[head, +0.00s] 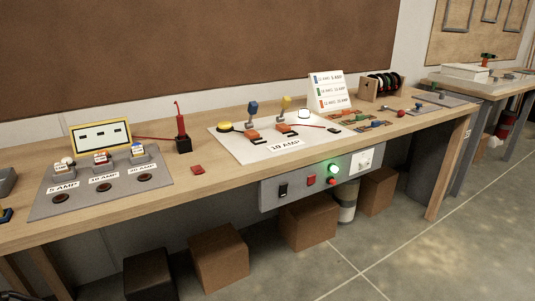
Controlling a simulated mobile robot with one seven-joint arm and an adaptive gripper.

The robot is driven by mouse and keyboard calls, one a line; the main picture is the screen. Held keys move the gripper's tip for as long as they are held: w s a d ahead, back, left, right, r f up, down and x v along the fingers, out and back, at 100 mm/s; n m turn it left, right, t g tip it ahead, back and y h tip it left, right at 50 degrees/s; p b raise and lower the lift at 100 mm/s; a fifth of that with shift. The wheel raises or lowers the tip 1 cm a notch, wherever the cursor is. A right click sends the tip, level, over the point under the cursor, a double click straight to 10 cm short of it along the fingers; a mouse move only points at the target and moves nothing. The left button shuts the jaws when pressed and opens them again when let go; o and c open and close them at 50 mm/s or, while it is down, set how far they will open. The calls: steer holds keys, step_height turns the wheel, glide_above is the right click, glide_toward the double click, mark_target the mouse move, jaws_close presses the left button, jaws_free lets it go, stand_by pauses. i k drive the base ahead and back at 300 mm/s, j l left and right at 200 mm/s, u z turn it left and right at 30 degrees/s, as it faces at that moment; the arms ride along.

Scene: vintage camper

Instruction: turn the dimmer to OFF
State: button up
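A grey control panel (270,198) is mounted under the front edge of the wooden bench. It carries a black rocker switch (283,190), a red square part (311,181), a glowing green lamp (333,169) with a small red button (332,181) below it, and a white plate (365,160) at its right end. No part is readably labelled as a dimmer, and I cannot tell which one it is or its setting. A round white part (304,115) sits on the white 10 AMP board (240,146). My gripper is not in view.
The bench (225,180) also holds a grey board (75,206) with three stations, a red-handled tool (181,125) and a spool rack (380,87). Brown boxes (219,256) stand beneath it. The floor (420,255) at front right is clear.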

mark_target(363, 162)
steer(key=i+l, duration=0.15)
steer(key=l, duration=0.2)
steer(key=i+l+z, duration=0.1)
steer(key=l, duration=0.25)
steer(key=i+l, duration=0.3)
steer(key=i+l+z, duration=0.1)
steer(key=l, duration=0.3)
steer(key=i, duration=0.05)
